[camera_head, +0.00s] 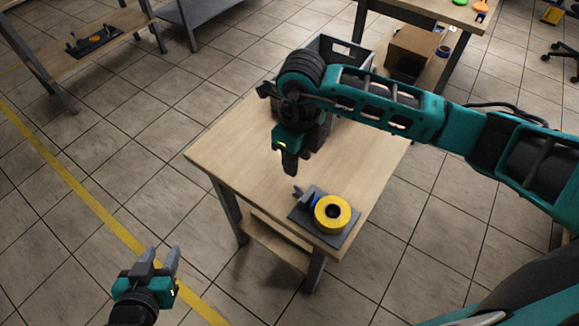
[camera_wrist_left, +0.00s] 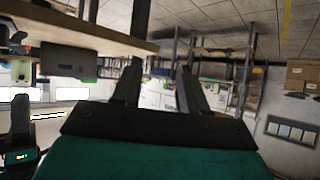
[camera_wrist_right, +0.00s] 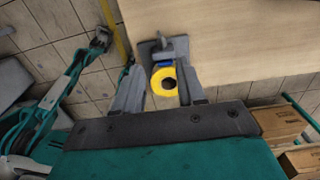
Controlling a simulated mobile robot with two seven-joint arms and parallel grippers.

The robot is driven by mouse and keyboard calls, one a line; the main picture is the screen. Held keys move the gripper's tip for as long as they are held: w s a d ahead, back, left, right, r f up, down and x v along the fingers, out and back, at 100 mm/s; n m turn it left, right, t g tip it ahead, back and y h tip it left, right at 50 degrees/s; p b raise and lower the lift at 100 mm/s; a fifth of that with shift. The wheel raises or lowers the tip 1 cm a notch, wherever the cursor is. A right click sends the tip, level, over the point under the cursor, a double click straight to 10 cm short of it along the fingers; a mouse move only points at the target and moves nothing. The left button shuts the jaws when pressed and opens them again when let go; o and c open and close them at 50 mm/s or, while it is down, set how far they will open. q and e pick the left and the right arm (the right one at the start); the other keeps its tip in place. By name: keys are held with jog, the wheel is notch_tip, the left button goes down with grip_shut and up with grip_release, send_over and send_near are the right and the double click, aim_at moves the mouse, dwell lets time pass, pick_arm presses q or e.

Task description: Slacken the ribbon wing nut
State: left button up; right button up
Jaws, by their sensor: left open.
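The ribbon holder has a dark grey base plate (camera_head: 338,240) near the front corner of the wooden table (camera_head: 225,145). A yellow ribbon roll (camera_head: 345,208) sits on it, with a blue piece and a small grey winged part (camera_head: 299,192) beside the roll, which looks like the wing nut. In the right wrist view, the roll (camera_wrist_right: 160,72) and the grey winged part (camera_wrist_right: 178,43) show between and beyond the fingers. My right gripper (camera_head: 289,168) is open and empty above the table, apart from the holder. My left gripper (camera_head: 163,258) is open and empty, low over the floor left of the table.
A grey crate (camera_head: 350,50) stands at the table's far end, partly behind my right arm. A cardboard box (camera_head: 410,48) is on another table's lower shelf. The table's left half is bare. A workbench (camera_head: 70,60) stands at far left, with open tiled floor between.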

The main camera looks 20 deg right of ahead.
aim_at(297, 189)
notch_tip(297, 189, down, 12)
jog(key=shift+r+b, duration=0.1)
jog(key=shift+b, duration=0.3)
jog(key=shift+f, duration=0.5)
pick_arm(q)
jog(key=shift+s+f, duration=0.45)
jog(key=shift+f, duration=0.3)
pick_arm(e)
jog(key=c, duration=0.6)
pick_arm(q)
jog(key=shift+s+f, duration=0.1)
jog(key=shift+s, duration=0.15)
pick_arm(e)
grip_shut()
